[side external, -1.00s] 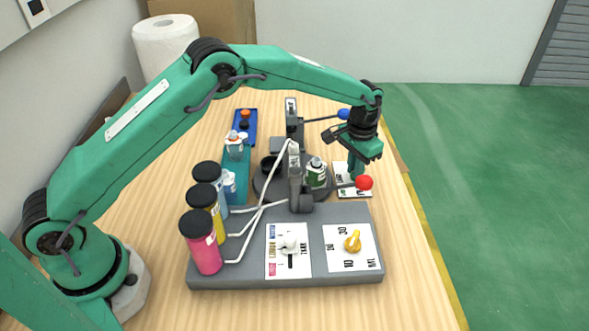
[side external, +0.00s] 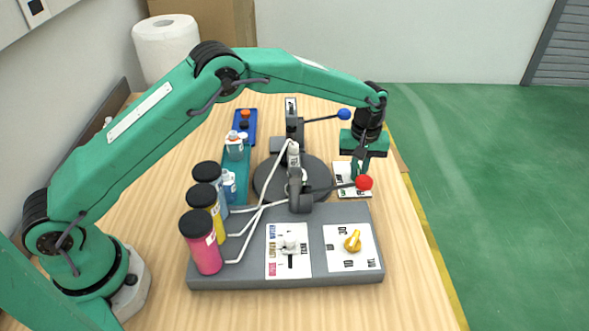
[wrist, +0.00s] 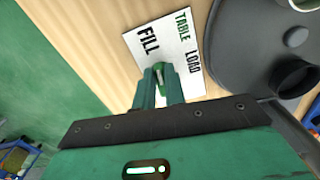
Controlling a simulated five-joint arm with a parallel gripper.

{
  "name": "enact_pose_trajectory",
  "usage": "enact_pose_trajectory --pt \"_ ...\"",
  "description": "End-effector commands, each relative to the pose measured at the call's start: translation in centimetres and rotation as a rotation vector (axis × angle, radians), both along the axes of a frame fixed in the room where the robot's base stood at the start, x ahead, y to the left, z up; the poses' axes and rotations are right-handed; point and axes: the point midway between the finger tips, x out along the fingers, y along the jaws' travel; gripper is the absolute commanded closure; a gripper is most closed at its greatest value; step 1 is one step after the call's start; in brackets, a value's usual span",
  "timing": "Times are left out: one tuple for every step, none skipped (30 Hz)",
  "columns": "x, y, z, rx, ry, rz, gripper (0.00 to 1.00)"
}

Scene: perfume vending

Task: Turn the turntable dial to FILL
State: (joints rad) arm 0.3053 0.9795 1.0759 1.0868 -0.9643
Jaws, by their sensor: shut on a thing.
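The turntable dial (wrist: 160,77) is a small green knob with a white line, on a white card (wrist: 183,30) lettered TABLE, LOAD and FILL. My gripper (wrist: 161,90) is shut on the dial, one finger on each side. The white line runs roughly upward in the wrist view, and its exact setting is hard to tell. In the side view my gripper (side external: 360,168) hangs over the card (side external: 345,183) and hides the dial. The dark round turntable (side external: 265,182) is left of the card; it also shows in the wrist view (wrist: 245,60).
A lever with a red ball (side external: 364,182) is close to my gripper, and one with a blue ball (side external: 344,114) is behind it. The grey panel (side external: 330,277) with a yellow knob (side external: 353,242) is in front. Several bottles (side external: 203,228) stand left.

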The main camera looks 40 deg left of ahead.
Motion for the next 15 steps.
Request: enact_pose_trajectory --pt "0.15 -0.02 0.15 -0.001 -0.005 0.028 1.0" --pt "0.17 -0.04 0.16 -0.001 -0.005 0.044 1.0" --pt "0.18 -0.05 0.16 -0.001 -0.005 0.064 1.0" --pt "0.19 -0.05 0.16 -0.001 -0.005 0.077 1.0" --pt "0.21 -0.07 0.16 -0.001 -0.005 0.089 1.0" --pt "0.21 -0.08 0.17 -0.001 -0.005 0.102 1.0" --pt "0.23 -0.08 0.17 -0.001 -0.005 0.111 1.0" --pt "0.23 -0.09 0.17 -0.001 -0.005 0.119 1.0" --pt "0.24 -0.09 0.17 -0.001 -0.005 0.127 1.0" --pt "0.25 -0.09 0.17 -0.001 -0.005 0.132 1.0" --pt "0.25 -0.09 0.18 -0.001 -0.005 0.136 1.0" --pt "0.25 -0.1 0.18 -0.002 -0.005 0.14 1.0" --pt "0.26 -0.09 0.18 -0.002 -0.005 0.143 1.0" --pt "0.26 -0.09 0.18 -0.002 -0.005 0.144 1.0" --pt "0.26 -0.09 0.18 -0.002 -0.005 0.145 1.0"
